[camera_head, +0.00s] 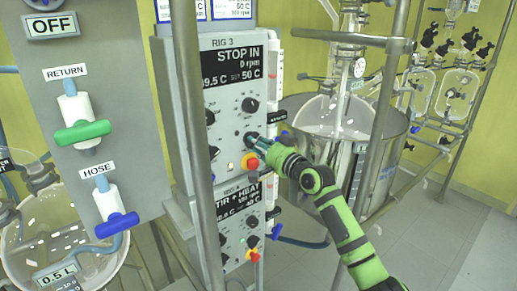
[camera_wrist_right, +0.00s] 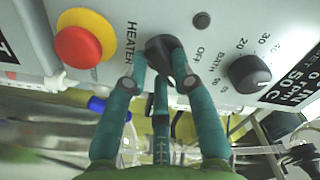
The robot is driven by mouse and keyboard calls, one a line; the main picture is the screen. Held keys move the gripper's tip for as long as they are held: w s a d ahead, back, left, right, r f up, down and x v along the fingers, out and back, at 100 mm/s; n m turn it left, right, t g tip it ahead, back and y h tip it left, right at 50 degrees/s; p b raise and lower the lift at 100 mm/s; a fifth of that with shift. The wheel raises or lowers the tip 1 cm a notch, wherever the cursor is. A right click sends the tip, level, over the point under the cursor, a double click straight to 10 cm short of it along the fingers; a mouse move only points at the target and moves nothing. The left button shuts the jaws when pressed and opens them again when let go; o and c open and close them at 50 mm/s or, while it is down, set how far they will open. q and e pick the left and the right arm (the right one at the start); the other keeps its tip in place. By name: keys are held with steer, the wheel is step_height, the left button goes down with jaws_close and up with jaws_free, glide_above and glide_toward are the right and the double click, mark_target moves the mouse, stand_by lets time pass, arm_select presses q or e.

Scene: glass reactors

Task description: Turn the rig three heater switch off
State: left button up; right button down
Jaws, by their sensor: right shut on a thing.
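The rig 3 control box (camera_head: 228,100) is in the middle of the head view, its display reading STOP IN, 0 rpm and 50 C. My right gripper (camera_head: 254,139) reaches its lower right face from the right. In the right wrist view the dark heater switch knob (camera_wrist_right: 161,43) sits between the words HEATER and OFF. The teal fingers of my right gripper (camera_wrist_right: 163,72) are shut on this knob. The fingers partly cover it, so its exact pointing is hard to tell. My left gripper is not in view.
A red and yellow emergency button (camera_wrist_right: 84,45) and a BATH dial (camera_wrist_right: 250,74) flank the switch. A second control box (camera_head: 243,225) sits below. A metal post (camera_head: 195,150) stands in front at left. A large round vessel (camera_head: 335,125) stands behind my right arm.

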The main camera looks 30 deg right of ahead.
steer(key=n+b, duration=0.2)
steer(key=n, duration=0.6)
steer(key=shift+d+r+n, duration=0.1)
steer(key=shift+n, duration=0.6)
steer(key=c, duration=1)
jaws_free()
steer(key=shift+s, duration=0.1)
steer(key=s, duration=0.8)
steer(key=s+d, duration=0.1)
steer(key=s, duration=0.2)
steer(key=shift+s, duration=0.4)
